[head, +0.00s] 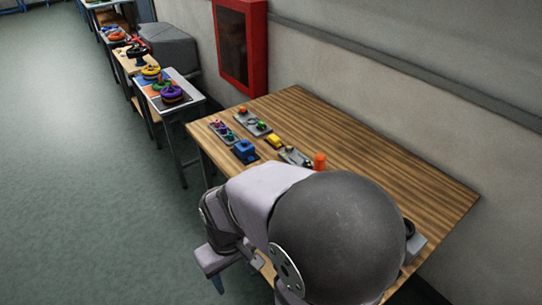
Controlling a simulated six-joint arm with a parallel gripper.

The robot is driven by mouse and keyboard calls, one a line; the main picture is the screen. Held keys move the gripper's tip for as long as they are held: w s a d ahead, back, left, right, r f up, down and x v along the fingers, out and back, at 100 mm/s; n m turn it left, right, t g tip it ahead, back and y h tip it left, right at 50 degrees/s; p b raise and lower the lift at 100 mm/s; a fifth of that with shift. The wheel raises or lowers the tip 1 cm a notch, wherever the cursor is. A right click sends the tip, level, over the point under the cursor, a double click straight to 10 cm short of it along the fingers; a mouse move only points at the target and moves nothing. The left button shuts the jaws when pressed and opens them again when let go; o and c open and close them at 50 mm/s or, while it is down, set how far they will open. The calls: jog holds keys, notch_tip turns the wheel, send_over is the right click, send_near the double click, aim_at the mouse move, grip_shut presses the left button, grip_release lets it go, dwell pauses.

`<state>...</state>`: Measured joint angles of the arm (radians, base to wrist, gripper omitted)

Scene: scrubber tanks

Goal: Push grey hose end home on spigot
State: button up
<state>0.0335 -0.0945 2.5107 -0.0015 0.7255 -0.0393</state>
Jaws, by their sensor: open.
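I cannot make out the grey hose end or the spigot in the head view. My own arm fills the lower middle and hides the near part of the wooden table (400,176). My gripper cannot be made out, so its place relative to the hose is not shown. A grey fixture (294,156) with small yellow and dark parts lies just beyond my arm, partly covered by it. An orange upright piece (320,161) stands to its right. A grey block (415,247) shows at the arm's right side; whether either belongs to the hose or spigot is unclear.
A blue block (245,151), a yellow piece (275,142) and two grey trays, one with coloured knobs (222,132) and one with orange and green parts (253,122), occupy the table's left end. A red wall cabinet (240,45) hangs behind.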

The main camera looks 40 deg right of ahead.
jog(key=w+d+p, duration=0.1)
jog(key=w+d, duration=1.1)
jog(key=d, duration=0.3)
jog(key=d+f, duration=0.2)
jog(key=d, duration=0.5)
jog(key=d+f, duration=0.3)
jog(key=d, duration=0.4)
jog(key=s+d+f+p, duration=0.1)
jog(key=d+f, duration=0.1)
jog(key=d, duration=0.5)
jog(key=shift+s+d+f, duration=0.1)
jog(key=shift+d+f, duration=0.25)
jog(key=shift+d, duration=0.05)
jog(key=shift+s+d+f, duration=0.1)
jog(key=shift+d, duration=0.15)
jog(key=shift+f, duration=0.15)
jog(key=shift+f+b, duration=3)
jog(key=shift+f, duration=1.4)
